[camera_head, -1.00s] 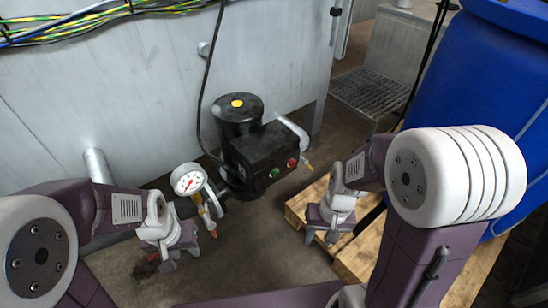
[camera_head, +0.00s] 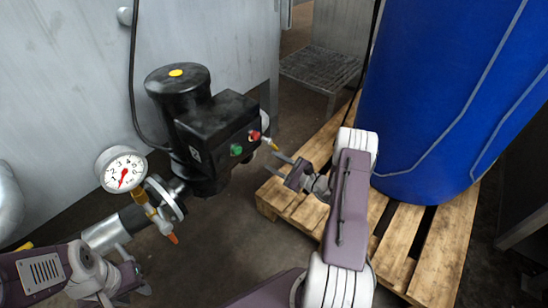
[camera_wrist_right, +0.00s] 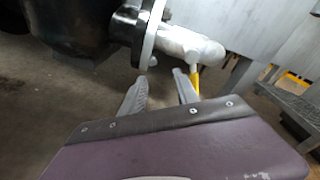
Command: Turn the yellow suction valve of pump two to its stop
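The pump has a black motor (camera_head: 180,90) with a yellow cap and a black box with green and red buttons. A yellow lever (camera_head: 270,144) stands at its right end; the lever also shows in the right wrist view (camera_wrist_right: 195,80), under a silver pipe elbow. No label shows which is the suction valve. My right gripper (camera_head: 285,168) is open and empty, just below the right-hand lever; its fingers (camera_wrist_right: 160,76) point towards the pipe. My left gripper (camera_head: 137,272) is open, below the gauge-side pipe.
A blue drum (camera_head: 435,100) stands on a wooden pallet (camera_head: 290,205) to the right. A grey metal wall (camera_head: 60,90) rises behind the pump, with a black cable (camera_head: 133,80) in front. Some dark floor is clear below the pump.

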